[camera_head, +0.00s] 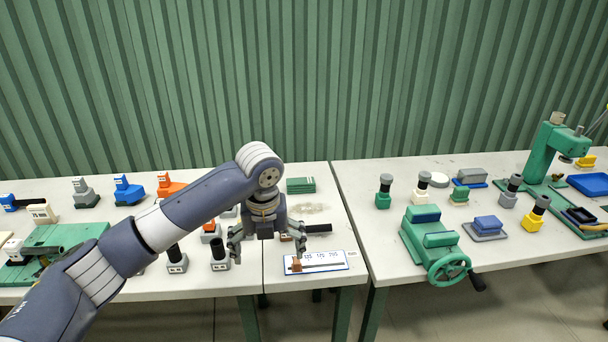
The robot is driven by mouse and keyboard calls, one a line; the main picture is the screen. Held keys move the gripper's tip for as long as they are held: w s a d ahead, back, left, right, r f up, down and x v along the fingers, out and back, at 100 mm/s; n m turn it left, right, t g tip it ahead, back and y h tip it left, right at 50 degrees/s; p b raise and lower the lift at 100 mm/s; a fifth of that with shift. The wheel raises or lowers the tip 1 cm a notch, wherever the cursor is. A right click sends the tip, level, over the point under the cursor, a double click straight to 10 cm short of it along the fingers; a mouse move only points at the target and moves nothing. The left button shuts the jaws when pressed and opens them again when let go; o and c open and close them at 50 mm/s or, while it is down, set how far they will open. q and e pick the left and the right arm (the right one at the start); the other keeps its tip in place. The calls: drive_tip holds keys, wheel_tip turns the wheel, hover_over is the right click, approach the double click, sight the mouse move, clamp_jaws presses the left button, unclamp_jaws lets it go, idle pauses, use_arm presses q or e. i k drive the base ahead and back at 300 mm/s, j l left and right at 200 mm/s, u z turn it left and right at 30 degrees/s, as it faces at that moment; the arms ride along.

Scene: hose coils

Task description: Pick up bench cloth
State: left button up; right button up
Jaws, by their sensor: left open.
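A small green folded stack (301,185), which looks like the bench cloth, lies flat near the back of the left white table, close to its right end. My left gripper (268,248) is open and points down over the front part of this table. It is nearer to me than the green stack and a little to its left, apart from it. Nothing shows between its fingers that I can tell is held. My right gripper is not in view.
A dark-handled tool (318,228) and a white-and-blue panel with a brown block (318,263) lie right of the gripper. Small dark-topped blocks (177,260) stand left. A green vise (433,243) is on the right table, across a narrow gap. A green corrugated wall (330,80) stands behind.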

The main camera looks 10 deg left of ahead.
sight(299, 185)
drive_tip(key=i, duration=1.4)
